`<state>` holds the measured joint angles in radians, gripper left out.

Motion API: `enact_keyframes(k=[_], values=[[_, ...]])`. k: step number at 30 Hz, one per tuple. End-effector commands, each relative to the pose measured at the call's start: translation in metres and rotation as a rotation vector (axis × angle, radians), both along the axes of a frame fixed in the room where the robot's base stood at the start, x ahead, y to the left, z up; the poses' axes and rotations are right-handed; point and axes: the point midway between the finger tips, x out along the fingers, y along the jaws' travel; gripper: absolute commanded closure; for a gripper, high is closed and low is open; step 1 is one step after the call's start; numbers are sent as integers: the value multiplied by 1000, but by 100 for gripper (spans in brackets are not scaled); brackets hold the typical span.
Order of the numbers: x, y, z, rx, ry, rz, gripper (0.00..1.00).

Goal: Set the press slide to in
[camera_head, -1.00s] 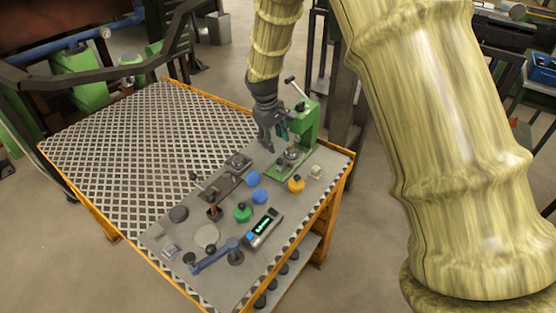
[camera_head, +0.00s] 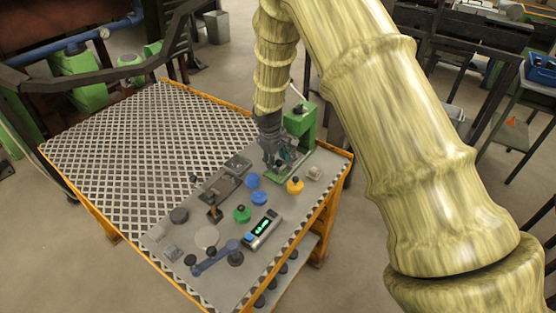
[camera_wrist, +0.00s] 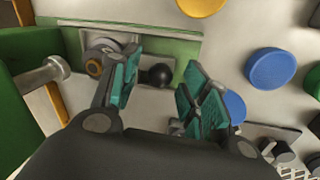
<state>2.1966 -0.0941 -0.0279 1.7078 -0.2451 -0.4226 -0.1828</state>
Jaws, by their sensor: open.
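The green press (camera_head: 303,120) stands at the back right of the bench, with its lever raised at the top. My gripper (camera_head: 281,166) is low at the press base, beside its column, and hides most of the base in the head view. In the wrist view its two teal-padded fingers (camera_wrist: 163,74) are open. A black ball knob (camera_wrist: 156,76) lies in the gap between them, and I see no finger touching it. The green press base (camera_wrist: 185,50) and a round metal part (camera_wrist: 101,48) show beyond the fingers. The slide's position cannot be told clearly.
A yellow knob (camera_head: 295,187), two blue knobs (camera_head: 259,197) and a green knob (camera_head: 242,214) stand in front of the press. A display box (camera_head: 262,229) and a blue lever (camera_head: 214,258) are nearer. The grated bench top (camera_head: 140,130) at left is clear.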

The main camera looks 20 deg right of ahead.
Motion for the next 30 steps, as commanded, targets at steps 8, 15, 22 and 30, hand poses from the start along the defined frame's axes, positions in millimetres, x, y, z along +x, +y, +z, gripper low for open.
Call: enact_keyframes(k=[8, 15, 22, 30], values=[[0, 0, 0, 0, 0, 0, 64], [0, 0, 0, 0, 0, 0, 100], [3, -4, 0, 1, -1, -1, 100], [23, -29, 0, 1, -1, -1, 100]])
